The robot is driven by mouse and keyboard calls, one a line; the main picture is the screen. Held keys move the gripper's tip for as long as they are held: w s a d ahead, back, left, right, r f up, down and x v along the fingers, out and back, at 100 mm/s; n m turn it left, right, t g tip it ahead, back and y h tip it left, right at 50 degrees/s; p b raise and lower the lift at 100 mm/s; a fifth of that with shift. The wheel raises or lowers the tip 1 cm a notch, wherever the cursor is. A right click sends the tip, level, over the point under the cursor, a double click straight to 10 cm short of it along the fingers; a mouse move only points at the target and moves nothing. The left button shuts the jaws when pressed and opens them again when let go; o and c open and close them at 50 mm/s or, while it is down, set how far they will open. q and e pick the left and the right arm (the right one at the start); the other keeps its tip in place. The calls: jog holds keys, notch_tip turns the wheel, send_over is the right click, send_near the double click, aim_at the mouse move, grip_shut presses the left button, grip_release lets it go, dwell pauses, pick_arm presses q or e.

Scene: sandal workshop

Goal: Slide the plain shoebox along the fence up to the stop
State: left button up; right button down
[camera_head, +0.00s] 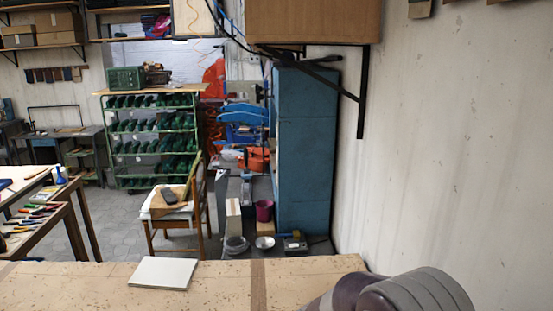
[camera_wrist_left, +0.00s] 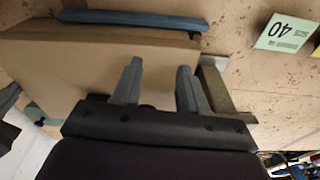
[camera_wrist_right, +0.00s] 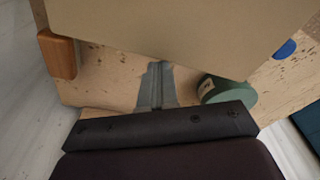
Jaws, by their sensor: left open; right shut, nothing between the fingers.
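A plain brown box (camera_wrist_left: 70,50), which looks like the shoebox, fills much of the left wrist view. My left gripper (camera_wrist_left: 158,66) is open in front of it, its fingers apart over the box's face; I cannot tell whether they touch. A long blue bar (camera_wrist_left: 130,18), possibly the fence, lies along the box's far edge. In the right wrist view a large plain tan face, likely the same box (camera_wrist_right: 180,25), spans the top. My right gripper (camera_wrist_right: 158,66) is shut and empty just short of its edge. I cannot identify the stop. The head view shows neither gripper.
An orange wooden block (camera_wrist_right: 60,55), a green roll (camera_wrist_right: 228,92) and a blue disc (camera_wrist_right: 285,49) are near the right gripper. A card marked 40 (camera_wrist_left: 275,32) lies right of the box. A white slab (camera_head: 163,271) lies on the workbench (camera_head: 100,285).

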jog(key=shift+a, duration=0.35)
jog(key=shift+d, duration=0.1)
pick_arm(q)
notch_tip(320, 180, up, 6)
jog(key=p, duration=0.5)
jog(key=shift+f+p, duration=0.15)
jog(key=shift+p, duration=0.25)
pick_arm(e)
notch_tip(320, 180, up, 8)
jog(key=d, duration=0.1)
